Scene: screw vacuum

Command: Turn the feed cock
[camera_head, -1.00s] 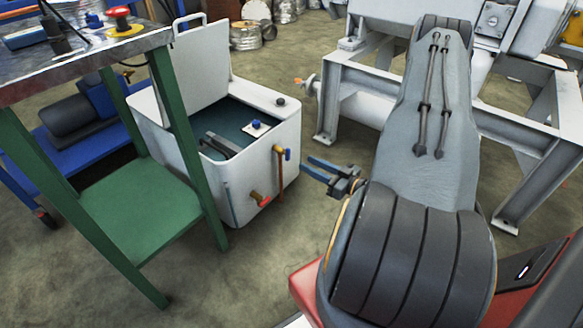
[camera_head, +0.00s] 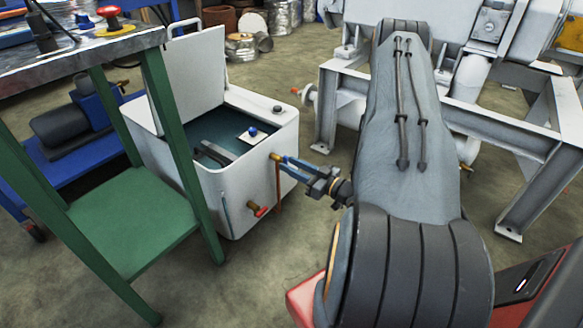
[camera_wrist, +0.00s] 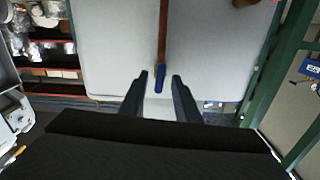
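A brass cock with a blue lever (camera_head: 276,156) sits on the side wall of a white open tank (camera_head: 235,185), above a brown vertical pipe. In the wrist view the blue lever (camera_wrist: 159,80) hangs at the end of the brown pipe, between my fingertips. My gripper (camera_head: 290,168) is at this cock in the head view. In the wrist view my gripper (camera_wrist: 160,77) is open, with a gap between each finger and the lever. The fingers partly cover the lever in the head view. A second cock with a red handle (camera_head: 261,211) is lower on the tank.
A green-legged workbench (camera_head: 140,215) stands left of the tank, close to it. A grey metal frame (camera_head: 328,115) stands behind my arm at the right. The tank's lid (camera_head: 187,75) is up. Bare floor lies in front of the tank.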

